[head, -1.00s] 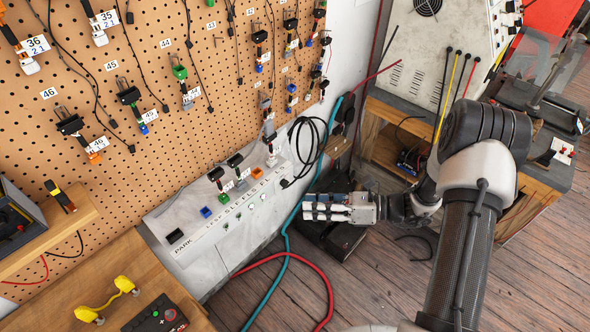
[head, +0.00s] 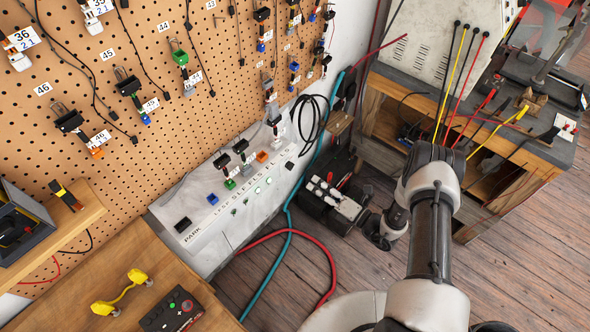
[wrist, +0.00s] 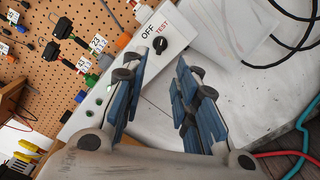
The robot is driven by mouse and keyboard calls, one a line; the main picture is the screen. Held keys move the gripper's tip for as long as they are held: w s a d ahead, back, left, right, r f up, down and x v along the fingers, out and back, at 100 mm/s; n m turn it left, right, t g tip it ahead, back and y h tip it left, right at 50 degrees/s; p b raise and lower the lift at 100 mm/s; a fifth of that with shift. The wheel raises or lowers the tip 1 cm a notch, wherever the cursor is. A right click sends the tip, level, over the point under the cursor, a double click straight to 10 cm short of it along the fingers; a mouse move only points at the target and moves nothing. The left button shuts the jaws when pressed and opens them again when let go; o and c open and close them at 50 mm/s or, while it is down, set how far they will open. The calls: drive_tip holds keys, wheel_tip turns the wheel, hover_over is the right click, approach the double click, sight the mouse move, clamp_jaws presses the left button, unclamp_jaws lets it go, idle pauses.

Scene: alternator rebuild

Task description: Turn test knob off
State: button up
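The black test knob (wrist: 160,45) is on the end of a white sloped panel (wrist: 135,62), beside the labels OFF and TEST. I cannot tell which label it points at. In the head view the small dark knob (head: 289,165) is at the right end of the panel (head: 215,225) below the pegboard. My gripper (wrist: 160,70) is open and empty, with blue-padded fingers apart. In the wrist view the knob shows in the gap beyond the fingertips, not touched. In the head view my fingers cannot be made out.
A black box with a white top (head: 335,200) stands on the wooden floor. Teal (head: 288,220) and red (head: 332,275) hoses run past the panel. A pegboard (head: 150,85) with hanging leads rises behind. A wooden bench (head: 490,145) stands at the right.

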sight(290, 166)
drive_tip(key=b+x, duration=0.1)
drive_tip(key=x, duration=0.9)
drive_tip(key=shift+w+a, duration=0.1)
clamp_jaws()
